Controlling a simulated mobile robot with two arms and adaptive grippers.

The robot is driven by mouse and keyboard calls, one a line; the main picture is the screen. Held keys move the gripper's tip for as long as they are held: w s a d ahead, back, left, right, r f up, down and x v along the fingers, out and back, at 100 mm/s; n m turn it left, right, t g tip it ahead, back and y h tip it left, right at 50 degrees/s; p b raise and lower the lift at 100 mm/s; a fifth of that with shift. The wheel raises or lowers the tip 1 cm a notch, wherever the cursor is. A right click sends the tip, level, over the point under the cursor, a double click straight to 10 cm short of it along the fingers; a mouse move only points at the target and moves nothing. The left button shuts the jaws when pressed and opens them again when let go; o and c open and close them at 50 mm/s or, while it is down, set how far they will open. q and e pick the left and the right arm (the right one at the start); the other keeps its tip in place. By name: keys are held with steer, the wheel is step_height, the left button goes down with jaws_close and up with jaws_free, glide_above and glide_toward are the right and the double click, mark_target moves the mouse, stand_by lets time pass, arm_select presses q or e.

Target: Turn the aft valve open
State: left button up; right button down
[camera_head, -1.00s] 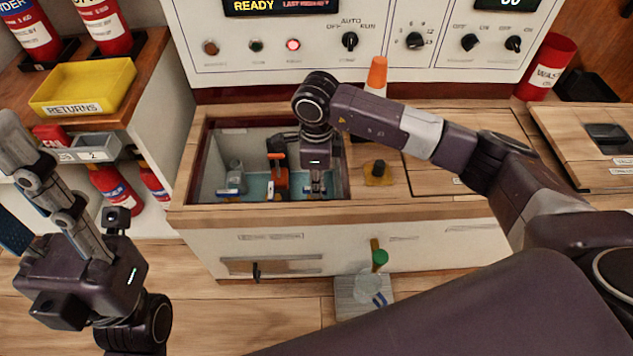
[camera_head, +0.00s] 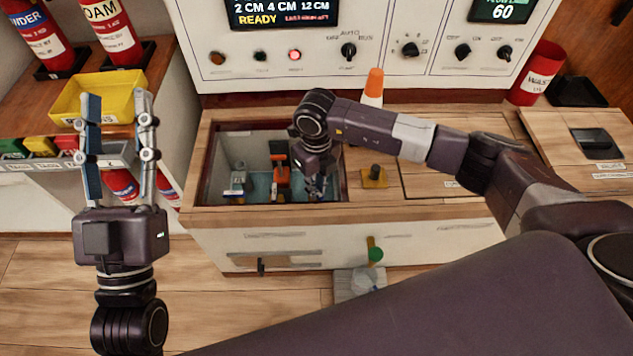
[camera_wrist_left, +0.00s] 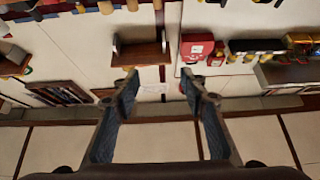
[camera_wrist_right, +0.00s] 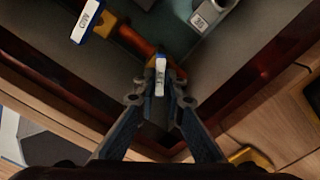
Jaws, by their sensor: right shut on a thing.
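An open recessed well (camera_head: 212,165) in the counter holds several valves. A grey valve (camera_head: 238,180) stands at its left and an orange-handled valve (camera_head: 280,165) near its middle. My right gripper (camera_head: 317,186) reaches down into the well's right end. My left gripper (camera_head: 117,98) is open and empty, fingers pointing up.
A control panel (camera_head: 380,75) with knobs and a red lamp rises behind the counter. An orange cone (camera_head: 374,85) and a small yellow-based knob (camera_head: 374,177) stand right of the well. A yellow returns tray (camera_head: 75,97) is on the left shelf, behind my left gripper.

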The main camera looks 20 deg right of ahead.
steer(key=shift+r+m+p, duration=0.15)
steer(key=shift+m+p, duration=0.4)
steer(key=shift+m, duration=0.25)
arm_select(q)
steer(key=w+f+g+y+p, duration=0.25)
steer(key=f+g, duration=0.45)
steer(key=f, duration=0.6)
arm_select(e)
steer(key=shift+m+b, duration=0.45)
steer(key=shift+m, duration=0.65)
steer(key=shift+a+m+p, duration=0.1)
steer(key=shift+m+p, duration=0.5)
steer(key=shift+m, duration=0.3)
steer(key=shift+m+p, duration=0.5)
steer(key=shift+m, duration=0.2)
arm_select(q)
steer(key=s+a+f+g+y, duration=0.1)
steer(key=s+a+f+g, duration=0.1)
steer(key=f, duration=0.4)
steer(key=s+a+f+g+y, duration=0.1)
steer(key=s+a+f+g, duration=0.1)
steer(key=s+f+g, duration=0.2)
steer(key=shift+a+f+n+g, duration=0.25)
steer(key=shift+f+g, duration=0.55)
steer(key=shift+f, duration=1)
arm_select(e)
steer(key=c, duration=2)
jaws_free()
arm_select(q)
steer(key=shift+d, duration=0.1)
